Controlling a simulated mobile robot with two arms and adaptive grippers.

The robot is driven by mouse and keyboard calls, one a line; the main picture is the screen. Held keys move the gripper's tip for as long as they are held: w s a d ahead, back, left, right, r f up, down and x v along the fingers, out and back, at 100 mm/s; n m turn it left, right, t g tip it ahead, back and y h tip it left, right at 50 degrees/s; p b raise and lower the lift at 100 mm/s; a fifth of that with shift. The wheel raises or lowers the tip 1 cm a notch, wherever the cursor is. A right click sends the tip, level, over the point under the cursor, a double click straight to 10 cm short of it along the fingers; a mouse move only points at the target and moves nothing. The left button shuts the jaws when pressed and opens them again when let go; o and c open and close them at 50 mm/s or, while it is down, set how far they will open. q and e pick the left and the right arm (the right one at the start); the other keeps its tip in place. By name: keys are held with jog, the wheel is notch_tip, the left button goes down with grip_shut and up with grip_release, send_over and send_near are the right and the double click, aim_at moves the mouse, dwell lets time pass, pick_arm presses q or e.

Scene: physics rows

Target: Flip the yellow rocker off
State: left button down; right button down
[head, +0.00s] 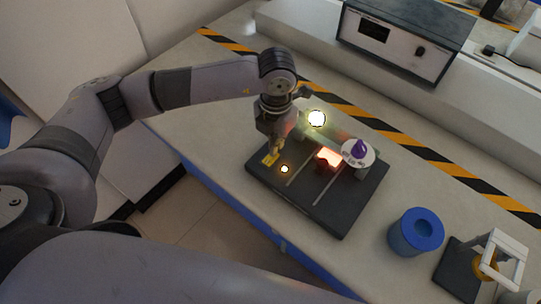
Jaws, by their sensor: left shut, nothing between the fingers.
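The yellow rocker (269,160) sits at the left end of a dark switch board (330,213) on the table. A small lit lamp (284,169) glows just right of it. My left gripper (273,149) points down over the rocker, shut and empty, with its tips at or just above it; I cannot tell whether they touch. The gripper partly hides the rocker's far side, and its tilt is too small to read. My right gripper is not in view.
The board also carries a glowing red-orange switch (329,157), a bright round lamp (316,118) and a white dial with a purple knob (358,152). A blue cylinder (416,232) and a framed stand (490,262) stand right. A grey instrument box (403,38) is behind.

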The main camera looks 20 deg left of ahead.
pick_arm(q)
jog(key=shift+f+b, duration=1.15)
jog(key=shift+f, duration=0.05)
dwell(0.9)
jog(key=shift+r, duration=0.15)
jog(key=shift+r+p, duration=1.95)
jog(key=shift+r, duration=1.5)
jog(key=shift+d+f, duration=0.1)
